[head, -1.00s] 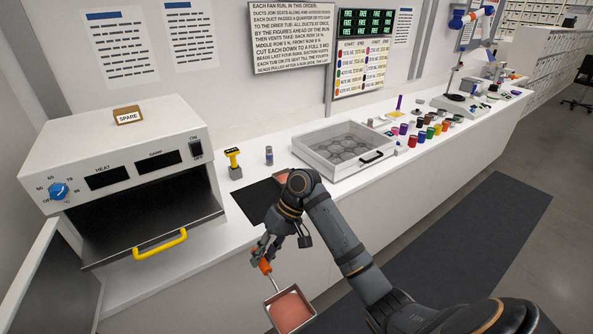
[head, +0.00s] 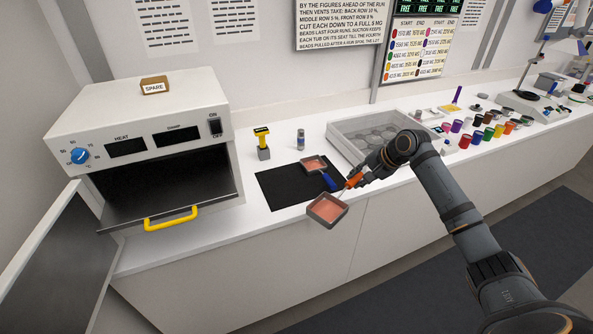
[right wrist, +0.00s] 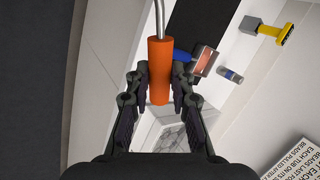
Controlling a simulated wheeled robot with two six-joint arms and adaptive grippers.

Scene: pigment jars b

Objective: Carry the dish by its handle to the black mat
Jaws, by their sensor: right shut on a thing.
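My right gripper (head: 360,176) is shut on the orange handle (head: 354,180) of a square dish (head: 327,209) with a pinkish-orange fill. The dish hangs near the counter's front edge, by the front right corner of the black mat (head: 278,190); its exact height is hard to tell. In the right wrist view the orange handle (right wrist: 160,70) sits between both fingers, and the dish itself is out of that view. A second, similar dish (head: 312,162) with a blue handle (head: 328,181) lies at the mat's back right. My left gripper is not in view.
An oven (head: 140,140) with its door open stands at the left. A yellow-topped tool on a grey block (head: 263,146) and a small cylinder (head: 301,140) stand behind the mat. A large clear-topped tray (head: 345,135) lies to the right. The mat's left part is bare.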

